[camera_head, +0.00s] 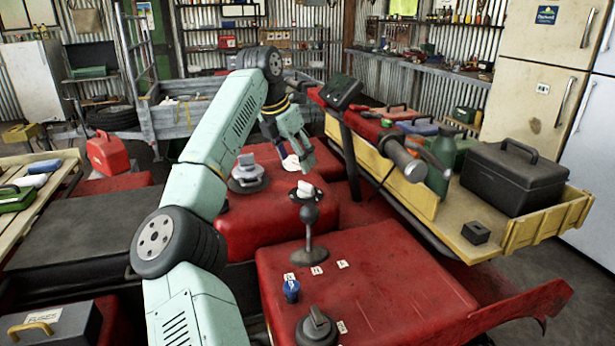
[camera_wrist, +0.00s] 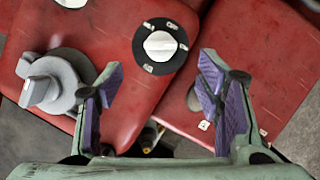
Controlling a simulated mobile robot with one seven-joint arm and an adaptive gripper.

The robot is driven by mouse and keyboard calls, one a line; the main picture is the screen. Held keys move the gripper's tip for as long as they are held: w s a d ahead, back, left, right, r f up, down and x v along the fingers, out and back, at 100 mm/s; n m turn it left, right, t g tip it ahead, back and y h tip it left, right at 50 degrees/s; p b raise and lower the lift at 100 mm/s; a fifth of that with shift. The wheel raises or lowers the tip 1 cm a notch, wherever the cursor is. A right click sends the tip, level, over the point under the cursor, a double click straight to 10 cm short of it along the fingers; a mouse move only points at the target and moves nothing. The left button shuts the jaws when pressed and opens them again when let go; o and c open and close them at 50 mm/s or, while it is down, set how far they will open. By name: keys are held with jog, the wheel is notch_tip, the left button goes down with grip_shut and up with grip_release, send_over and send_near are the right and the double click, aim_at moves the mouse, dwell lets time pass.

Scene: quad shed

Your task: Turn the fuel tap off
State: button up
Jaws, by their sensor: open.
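In the wrist view a white knob (camera_wrist: 160,45) with a raised grip bar sits on a round black plate with small white labels, too small to read; it looks like the fuel tap. My gripper (camera_head: 297,160) is above the red bodywork, just behind and left of that knob. In the wrist view my gripper (camera_wrist: 161,66) has its purple-padded fingers wide apart and empty. The knob appears between and beyond the fingertips, apart from them.
A grey cap with a lever (camera_head: 247,175) stands on the red bodywork to the left. The handlebar (camera_head: 375,135) passes to the right. In front are a blue knob (camera_head: 291,290) and a dark grey knob (camera_head: 317,327). A black toolbox (camera_head: 512,180) stands at right.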

aim_at(305, 183)
jog(key=p+x, duration=0.2)
jog(key=x, duration=0.6)
jog(key=shift+w+d+f, duration=0.15)
jog(key=shift+d+f, duration=0.05)
jog(key=shift+f, duration=0.15)
jog(key=shift+c, duration=0.4)
jog(key=c, duration=1.1)
